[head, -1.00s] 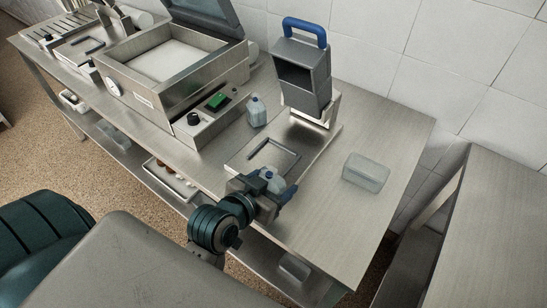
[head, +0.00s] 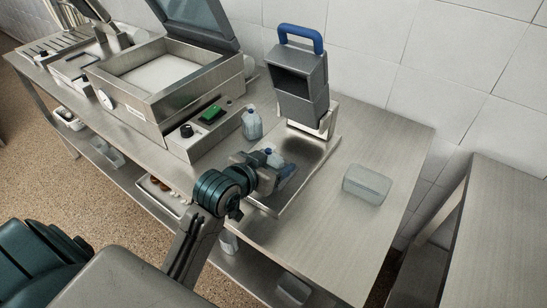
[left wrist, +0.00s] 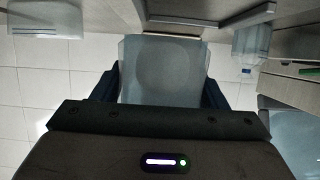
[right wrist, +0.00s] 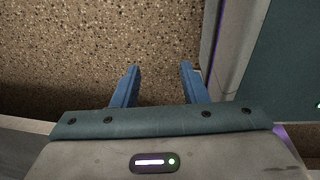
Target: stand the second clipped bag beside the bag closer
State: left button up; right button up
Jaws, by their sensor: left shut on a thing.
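My left gripper (head: 268,172) is shut on a pale, translucent clipped bag (head: 274,158), held over the metal base plate in front of the bag closer (head: 300,82). The bag closer is a grey box with a blue handle on a stand. In the left wrist view the held bag (left wrist: 163,70) fills the space between the fingers. Whether its bottom touches the surface is hidden. Another clipped bag (head: 252,125) stands upright left of the bag closer; it also shows in the left wrist view (left wrist: 251,42). My right gripper (right wrist: 158,85) is open and empty above the speckled floor.
A steel machine with a raised lid (head: 165,85) and a green button stands on the left of the bench. A translucent lidded tub (head: 367,184) sits on the right. The bench (head: 385,130) is clear around the tub. A lower shelf holds several items.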

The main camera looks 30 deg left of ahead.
aim_at(272, 153)
pick_arm(q)
jog(key=w, duration=0.1)
jog(key=w+a, duration=0.1)
jog(key=w, duration=0.1)
jog(key=shift+a, duration=0.3)
jog(key=shift+w+a+f, duration=0.1)
jog(key=shift+w+f, duration=0.05)
jog(key=shift+w, duration=0.3)
jog(key=shift+w+a+p, duration=0.25)
jog(key=shift+w+p, duration=0.15)
jog(key=shift+w, duration=0.1)
jog(key=shift+w+a+f+p, duration=0.15)
jog(key=shift+f+p, duration=0.7)
jog(key=shift+f, duration=0.75)
pick_arm(e)
jog(key=r, duration=0.1)
jog(key=s+r, duration=0.1)
jog(key=shift+s+r, duration=0.3)
jog(key=shift+r, duration=0.05)
pick_arm(q)
jog(key=shift+f, duration=0.2)
jog(key=o, duration=1.1)
jog(key=shift+o, duration=0.2)
